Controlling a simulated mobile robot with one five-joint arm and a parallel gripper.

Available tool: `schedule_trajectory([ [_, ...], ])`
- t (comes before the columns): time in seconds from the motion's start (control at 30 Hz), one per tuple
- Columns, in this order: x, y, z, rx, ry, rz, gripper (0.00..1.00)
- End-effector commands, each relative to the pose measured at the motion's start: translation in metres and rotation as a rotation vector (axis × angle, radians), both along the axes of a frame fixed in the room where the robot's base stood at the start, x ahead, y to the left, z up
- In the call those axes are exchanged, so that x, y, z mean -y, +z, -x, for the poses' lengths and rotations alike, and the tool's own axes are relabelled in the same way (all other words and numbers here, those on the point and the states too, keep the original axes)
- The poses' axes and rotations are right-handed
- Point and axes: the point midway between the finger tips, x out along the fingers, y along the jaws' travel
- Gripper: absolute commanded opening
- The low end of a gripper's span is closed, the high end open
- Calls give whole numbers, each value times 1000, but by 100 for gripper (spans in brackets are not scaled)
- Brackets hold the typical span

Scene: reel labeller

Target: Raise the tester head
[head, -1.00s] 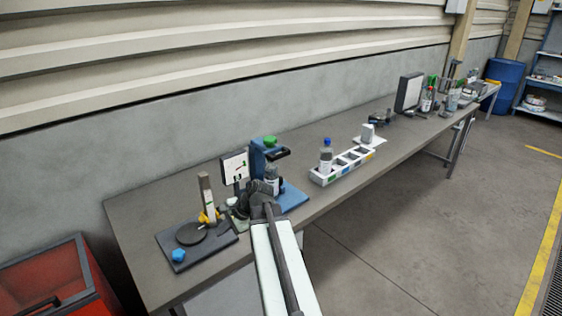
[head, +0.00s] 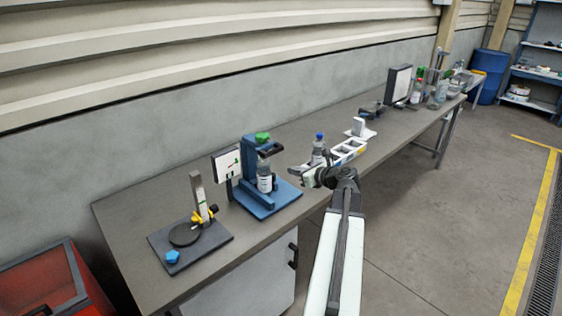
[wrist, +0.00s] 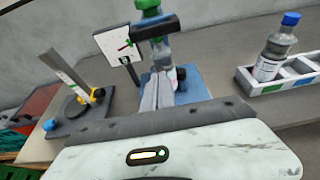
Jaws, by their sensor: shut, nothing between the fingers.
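The blue tester stand (head: 248,160) stands on the bench, with a green knob (head: 262,138) on top. Its dark head (head: 270,149) juts out above a clear bottle with a white label (head: 265,180). In the wrist view, the dark head (wrist: 153,28) lies across the bottle (wrist: 160,55), under the green knob (wrist: 148,5). My gripper (head: 294,170) is shut and empty, to the right of the tester in the head view. In the wrist view, my fingers (wrist: 163,82) point toward the bottle and hide part of the blue base (wrist: 192,90).
A dial gauge stand (head: 165,243) with a blue knob sits left of the tester. A white rack (head: 350,150) and a blue-capped bottle (head: 319,148) are to the right. A red bin (head: 45,285) stands beside the bench's left end.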

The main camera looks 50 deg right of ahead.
Motion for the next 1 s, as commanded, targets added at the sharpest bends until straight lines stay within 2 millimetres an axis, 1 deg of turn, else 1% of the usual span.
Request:
schedule_trajectory([
  [0.17,2,-12,-25,-1,3,1,0],
  [0.5,7,-37,-96,-1,6,1,0],
  [0.57,6,-14,-95,-1,3,1,0],
  [0.6,6,-7,-94,-1,3,1,0],
  [0.7,5,4,-94,-1,3,1,0],
  [0.83,5,9,-94,-1,4,2,0],
  [1.0,5,8,-94,-1,5,1,0],
])
